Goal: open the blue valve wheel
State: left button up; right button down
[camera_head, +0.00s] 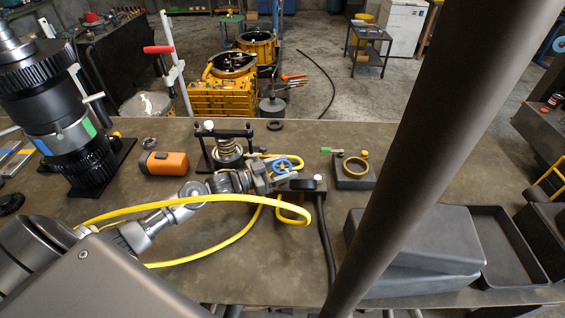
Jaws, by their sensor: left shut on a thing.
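The blue valve wheel (287,164) is near the middle of the workbench in the head view, beside the dark valve body and its yellow hose. My left gripper (277,174) reaches in from the left and is shut on the wheel's near-left rim. The fingers cover part of the wheel. The exact contact is small and hard to see. My right gripper is not in view.
A spring in a black press frame (228,150) stands just behind the gripper. An orange tool (163,163) lies left of it. A block with a brass ring (354,169) sits to the right. A grey case (420,240) and an open tray (510,245) are farther right. A yellow hose (215,198) loops around my arm.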

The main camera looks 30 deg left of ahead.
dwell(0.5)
pick_arm(q)
jog(key=o, duration=1)
jog(key=b+v, duration=0.3)
jog(key=v, duration=0.7)
jog(key=shift+s+b, duration=0.35)
jog(key=shift+s, duration=0.1)
jog(key=shift+a, duration=0.1)
